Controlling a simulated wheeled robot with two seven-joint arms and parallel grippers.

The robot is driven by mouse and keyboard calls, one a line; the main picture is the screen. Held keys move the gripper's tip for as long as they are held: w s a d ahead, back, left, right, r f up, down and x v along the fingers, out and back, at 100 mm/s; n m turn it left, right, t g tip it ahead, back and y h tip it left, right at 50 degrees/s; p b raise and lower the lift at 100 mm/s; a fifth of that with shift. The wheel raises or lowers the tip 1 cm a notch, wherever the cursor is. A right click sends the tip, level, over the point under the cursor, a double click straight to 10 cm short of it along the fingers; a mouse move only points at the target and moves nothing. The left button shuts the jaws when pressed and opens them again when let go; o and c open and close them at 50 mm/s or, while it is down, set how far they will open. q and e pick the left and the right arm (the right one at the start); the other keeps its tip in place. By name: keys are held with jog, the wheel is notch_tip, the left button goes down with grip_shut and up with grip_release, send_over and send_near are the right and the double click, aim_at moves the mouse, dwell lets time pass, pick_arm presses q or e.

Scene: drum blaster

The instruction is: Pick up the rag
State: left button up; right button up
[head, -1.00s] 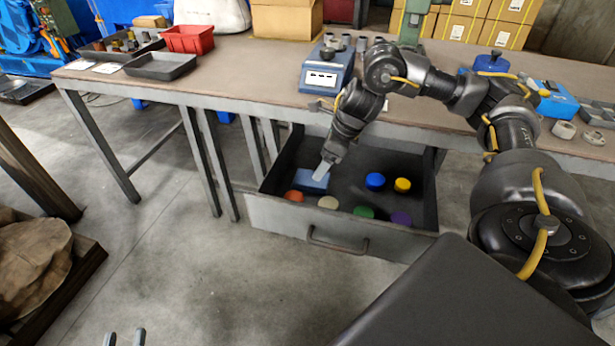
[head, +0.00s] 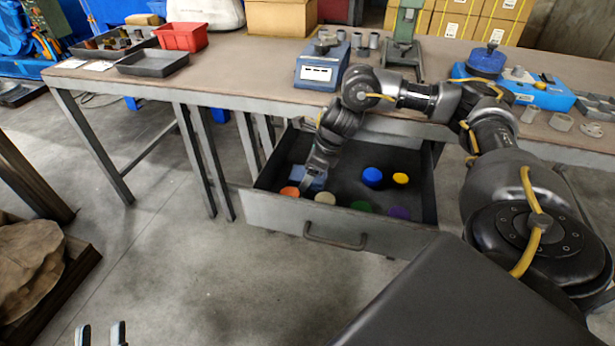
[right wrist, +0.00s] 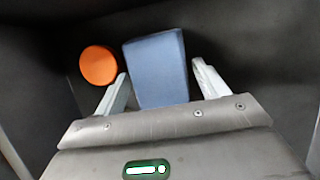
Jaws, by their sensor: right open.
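The rag, a folded blue block-like cloth (head: 318,180), lies in the left part of the open drawer (head: 268,216). My right gripper (head: 307,184) reaches down into the drawer at the rag and partly hides it. In the right wrist view the rag (right wrist: 157,68) sits between the two pale fingers (right wrist: 160,88), which are open, with a gap visible beside the right finger. My left gripper (head: 101,335) shows only as two fingertips at the bottom left, apart and empty, far from the drawer.
An orange disc (head: 290,191) lies right beside the rag, also in the right wrist view (right wrist: 98,65). Beige (head: 325,197), green (head: 361,206), purple (head: 399,212), blue (head: 372,176) and yellow (head: 400,178) discs share the drawer. The tabletop (head: 240,75) overhangs its back.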

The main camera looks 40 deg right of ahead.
jog(key=shift+f, duration=0.15)
jog(key=shift+c, duration=0.4)
jog(key=c, duration=0.7)
jog(key=shift+o, duration=0.2)
